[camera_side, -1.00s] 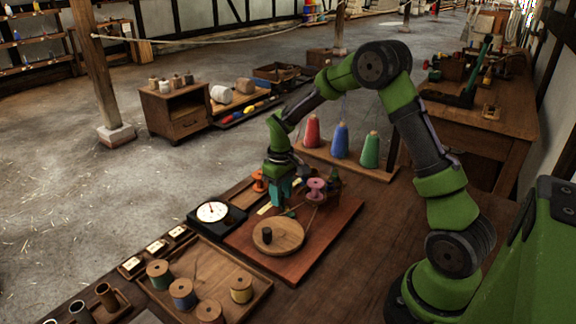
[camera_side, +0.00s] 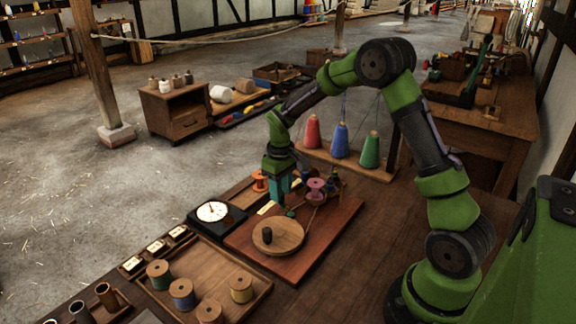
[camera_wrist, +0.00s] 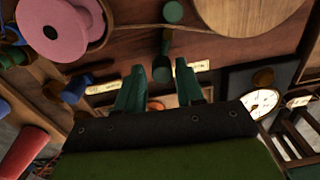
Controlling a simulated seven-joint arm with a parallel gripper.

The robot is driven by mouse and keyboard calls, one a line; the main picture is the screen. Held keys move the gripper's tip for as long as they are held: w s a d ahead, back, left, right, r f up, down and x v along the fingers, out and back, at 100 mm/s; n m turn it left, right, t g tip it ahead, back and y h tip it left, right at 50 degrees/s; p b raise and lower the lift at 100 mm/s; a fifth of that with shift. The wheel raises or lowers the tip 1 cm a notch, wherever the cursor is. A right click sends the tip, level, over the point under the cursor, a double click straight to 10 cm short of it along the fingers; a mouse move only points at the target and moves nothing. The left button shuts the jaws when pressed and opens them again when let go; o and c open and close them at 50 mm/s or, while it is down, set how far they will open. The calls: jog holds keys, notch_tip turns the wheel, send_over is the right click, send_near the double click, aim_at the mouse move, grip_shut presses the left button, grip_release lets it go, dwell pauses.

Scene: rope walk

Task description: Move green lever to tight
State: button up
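A green lever with a dark stalk (camera_wrist: 164,45) shows in the wrist view, its near end around the gap between my fingertips. Its round green knob (camera_wrist: 172,12) is at the top of that view; a green knob also shows beside my fingers in the side view (camera_side: 291,213). My gripper (camera_wrist: 160,72) has two teal fingers spread apart, with no object clearly clamped between them. It hangs over the far edge of the reddish board in the side view (camera_side: 278,202). Cream labels flank the lever, one left (camera_wrist: 103,88) and one right (camera_wrist: 192,68); their text is unreadable. Contact with the lever cannot be told.
A pink spool (camera_side: 316,188) and a round wooden disc (camera_side: 278,235) with a dark peg stand on the board (camera_side: 335,222). A white dial gauge (camera_side: 212,211) sits left. An orange spool (camera_side: 260,181) is behind my gripper. Large red, blue and green cones (camera_side: 340,140) stand farther back.

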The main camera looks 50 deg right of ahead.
jog(key=shift+r, duration=2.85)
jog(key=shift+a+f, duration=0.1)
jog(key=shift+f, duration=0.15)
jog(key=shift+s+a+m, duration=0.35)
jog(key=shift+s+m, duration=0.15)
jog(key=shift+s, duration=0.25)
jog(key=s+a+r+m+t+y, duration=0.1)
jog(key=s+a+r+t, duration=0.2)
jog(key=s+a+r, duration=0.3)
jog(key=s+a+r+m+t+y, duration=0.1)
jog(key=s+a+r+t, duration=0.3)
jog(key=s, duration=0.8)
notch_tip(320, 180, up, 4)
jog(key=a, duration=0.2)
jog(key=shift+s+a+r, duration=0.25)
jog(key=shift+s+a, duration=0.05)
jog(key=shift+d, duration=0.1)
